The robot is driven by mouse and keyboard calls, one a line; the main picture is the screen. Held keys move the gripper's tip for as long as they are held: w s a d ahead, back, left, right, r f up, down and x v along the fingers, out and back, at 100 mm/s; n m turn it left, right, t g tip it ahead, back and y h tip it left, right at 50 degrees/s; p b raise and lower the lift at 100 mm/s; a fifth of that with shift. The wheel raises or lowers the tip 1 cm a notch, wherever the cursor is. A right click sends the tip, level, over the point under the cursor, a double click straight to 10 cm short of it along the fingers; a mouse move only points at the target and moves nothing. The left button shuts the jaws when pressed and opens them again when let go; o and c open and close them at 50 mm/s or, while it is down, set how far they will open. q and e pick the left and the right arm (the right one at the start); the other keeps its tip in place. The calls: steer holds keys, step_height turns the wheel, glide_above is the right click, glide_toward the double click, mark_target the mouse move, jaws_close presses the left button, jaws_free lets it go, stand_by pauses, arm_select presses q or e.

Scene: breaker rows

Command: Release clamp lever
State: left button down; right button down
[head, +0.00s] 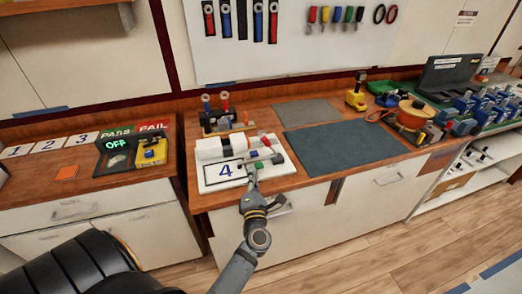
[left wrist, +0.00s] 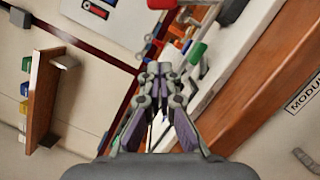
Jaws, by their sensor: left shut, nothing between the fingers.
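A white fixture board (head: 205,186) with a "4" label lies at the front of the wooden bench. My left gripper (head: 251,176) is shut and empty at the board's front edge, close below the clamp. In the left wrist view its fingers (left wrist: 165,75) are together. I cannot tell whether they touch the lever. My right gripper is not in view.
A dark mat (head: 340,147) lies right of the fixture. A rack of tools (head: 222,118) stands behind it. Reels and blue breakers (head: 465,105) fill the right side.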

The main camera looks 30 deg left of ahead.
arm_select(q)
steer(key=x, duration=0.7)
steer(key=shift+w+a+r, duration=0.1)
steer(key=shift+w+a, duration=0.15)
steer(key=w+d+r, duration=0.2)
steer(key=shift+w+d+p, duration=0.25)
steer(key=shift+p, duration=0.05)
steer(key=shift+f, duration=0.1)
